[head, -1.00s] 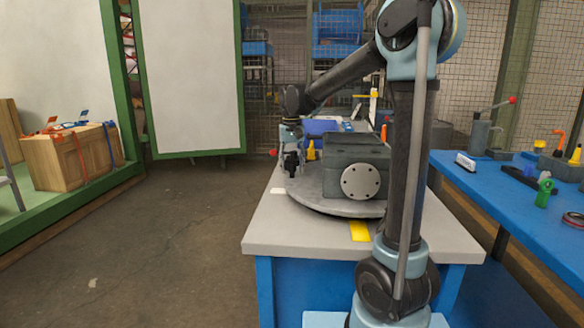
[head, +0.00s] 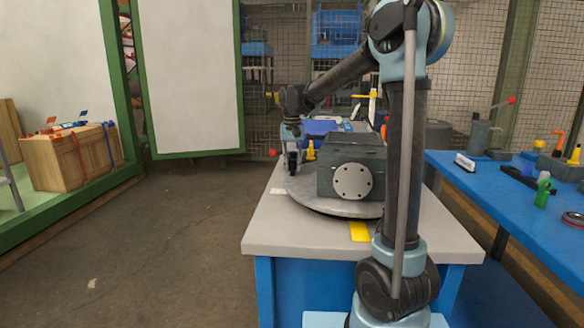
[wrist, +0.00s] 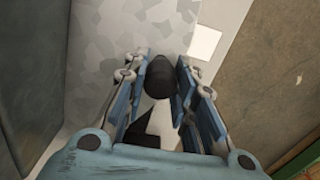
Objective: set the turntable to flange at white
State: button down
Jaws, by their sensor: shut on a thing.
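The turntable (head: 325,205) is a grey disc on the pale bench top. The yellow mark (head: 360,231) lies at the front, near the flange's side. My gripper (head: 291,168) is low over the disc's left edge. In the wrist view its fingers are shut on a dark rounded handle (wrist: 160,75).
A red knob (head: 272,152) sits at the far left of the bench. A blue workbench (head: 500,196) with tools stands at right.

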aim_at(312, 164)
jog(key=w+d+m, duration=0.1)
jog(key=w, duration=0.1)
jog(key=w+d+m, duration=0.1)
jog(key=w, duration=0.2)
jog(key=w+d+m, duration=0.1)
jog(key=w+m, duration=0.1)
jog(key=w, duration=0.1)
jog(key=w+d+m, duration=0.4)
jog(key=w, duration=0.1)
jog(key=shift+w+d, duration=0.3)
jog(key=w+d+m, duration=0.1)
jog(key=d, duration=0.1)
jog(key=w+d+m, duration=0.1)
jog(key=d, duration=0.1)
jog(key=w+d+m, duration=0.1)
jog(key=d, duration=0.1)
jog(key=shift+w+m, duration=0.3)
jog(key=d+m, duration=0.1)
jog(key=d, duration=0.1)
jog(key=w+d+m, duration=0.1)
jog(key=d, duration=0.2)
jog(key=d+m, duration=0.2)
jog(key=shift+w+d, duration=0.2)
jog(key=shift+w, duration=0.2)
jog(key=shift+d+m, duration=0.5)
jog(key=shift+d, duration=0.4)
jog(key=c, duration=1.3)
grip_release()
jog(key=shift+r, duration=0.1)
